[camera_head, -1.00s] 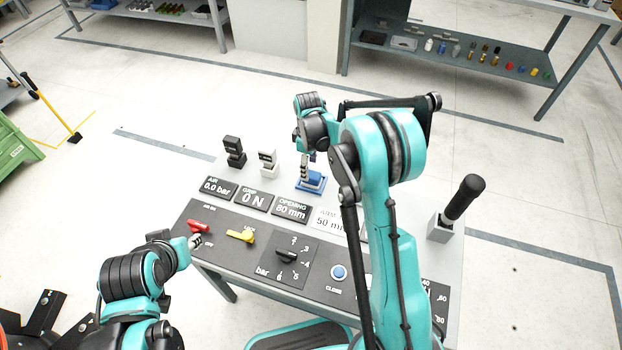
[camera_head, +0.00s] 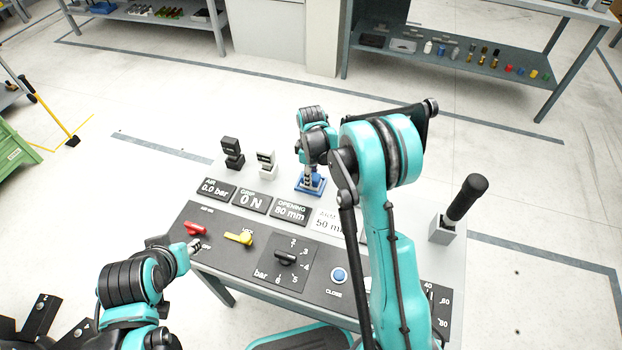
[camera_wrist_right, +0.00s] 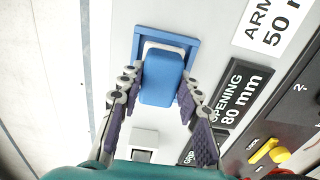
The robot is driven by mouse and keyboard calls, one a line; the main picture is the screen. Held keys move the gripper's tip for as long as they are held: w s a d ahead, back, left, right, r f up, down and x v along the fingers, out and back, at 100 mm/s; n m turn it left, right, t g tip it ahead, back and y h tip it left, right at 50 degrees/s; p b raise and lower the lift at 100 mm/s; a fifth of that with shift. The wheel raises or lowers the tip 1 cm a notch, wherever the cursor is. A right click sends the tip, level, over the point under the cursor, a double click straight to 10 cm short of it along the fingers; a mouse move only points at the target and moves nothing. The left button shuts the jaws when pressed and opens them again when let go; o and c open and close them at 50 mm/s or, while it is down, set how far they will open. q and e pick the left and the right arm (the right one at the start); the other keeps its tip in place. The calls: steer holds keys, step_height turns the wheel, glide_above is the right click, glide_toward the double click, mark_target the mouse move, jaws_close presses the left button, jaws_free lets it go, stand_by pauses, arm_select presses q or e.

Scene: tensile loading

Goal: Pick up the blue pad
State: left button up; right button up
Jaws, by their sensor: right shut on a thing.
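The blue pad (camera_wrist_right: 162,78) is a rounded block standing in a blue square tray (camera_wrist_right: 193,48) with a pale inside. My right gripper (camera_wrist_right: 159,90) has its dark ridged fingers on both sides of the pad, shut on it. In the head view the right gripper (camera_head: 313,178) points down over the blue tray (camera_head: 302,188) at the panel's back edge, and mostly hides the pad. My left gripper (camera_head: 195,246) is beside the red lever (camera_head: 196,229) at the panel's left; its fingers are too small to tell open or shut.
A black block (camera_head: 232,153) and a white block (camera_head: 266,165) stand left of the tray. Display plates (camera_head: 292,211), a yellow lever (camera_head: 239,238), a dial (camera_head: 286,257) and a blue button (camera_head: 339,275) lie in front. A black handle (camera_head: 467,198) rises at the right.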

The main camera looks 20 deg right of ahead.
steer(key=shift+r, duration=0.1)
step_height(320, 180, up, 4)
steer(key=shift+r+p, duration=0.2)
steer(key=shift+p, duration=0.9)
steer(key=s+d+r+p, duration=0.3)
steer(key=s+d+r, duration=0.3)
steer(key=s, duration=0.3)
steer(key=shift+s+d+r, duration=0.2)
steer(key=shift+d, duration=0.25)
